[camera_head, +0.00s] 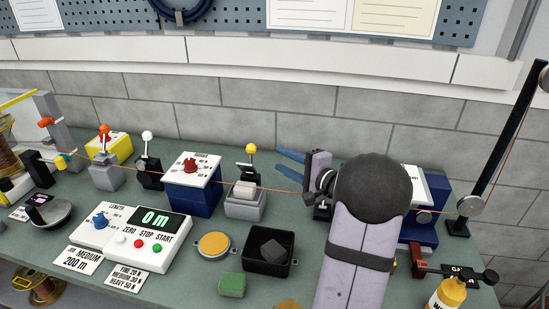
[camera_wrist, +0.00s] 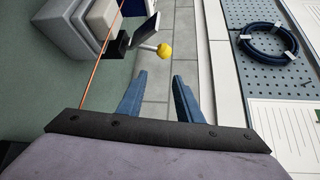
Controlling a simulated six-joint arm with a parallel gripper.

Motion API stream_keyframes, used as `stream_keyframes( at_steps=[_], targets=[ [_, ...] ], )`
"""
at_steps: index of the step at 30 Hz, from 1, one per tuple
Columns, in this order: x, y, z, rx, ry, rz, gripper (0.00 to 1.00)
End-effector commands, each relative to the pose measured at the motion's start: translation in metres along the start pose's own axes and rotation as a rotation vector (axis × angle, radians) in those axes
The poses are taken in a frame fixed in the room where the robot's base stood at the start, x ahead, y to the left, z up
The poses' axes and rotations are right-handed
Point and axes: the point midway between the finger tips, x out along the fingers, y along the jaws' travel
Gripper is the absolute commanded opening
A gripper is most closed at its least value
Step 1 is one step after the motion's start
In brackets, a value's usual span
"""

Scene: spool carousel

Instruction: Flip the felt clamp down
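The felt clamp (camera_head: 245,206) is a grey block with a pale felt pad, standing mid-bench. Its lever with a yellow ball knob (camera_head: 250,149) stands up behind the pad. The orange wire runs across the clamp. My gripper (camera_head: 277,160) is to the right of the knob, its two blue fingers apart and empty, pointing left toward it. In the wrist view, the yellow knob (camera_wrist: 165,50) lies just beyond and between the open fingertips (camera_wrist: 160,76), not touching them. The grey clamp body (camera_wrist: 72,38) is at the upper left there.
A blue box with a red knob (camera_head: 190,190) stands left of the clamp. A black tray (camera_head: 268,268) with a dark block, a yellow-topped round dish (camera_head: 214,244) and a green block (camera_head: 232,285) lie in front. The grey block wall (camera_head: 300,112) is behind the bench.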

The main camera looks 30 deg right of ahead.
Motion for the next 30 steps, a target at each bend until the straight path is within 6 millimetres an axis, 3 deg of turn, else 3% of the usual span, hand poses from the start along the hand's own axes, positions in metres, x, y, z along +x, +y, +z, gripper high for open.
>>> stream_keyframes(
  at_steps=[8,20,25,30],
  targets=[
    [0.011,0.010,0.031,-0.100,-0.140,0.101,0.43],
    [0.008,0.056,0.092,-0.391,-0.501,0.463,0.43],
    [-0.001,0.073,0.095,-0.520,-0.602,0.667,0.43],
    [-0.013,0.079,0.081,-0.688,-0.661,0.897,0.43]
  ],
)
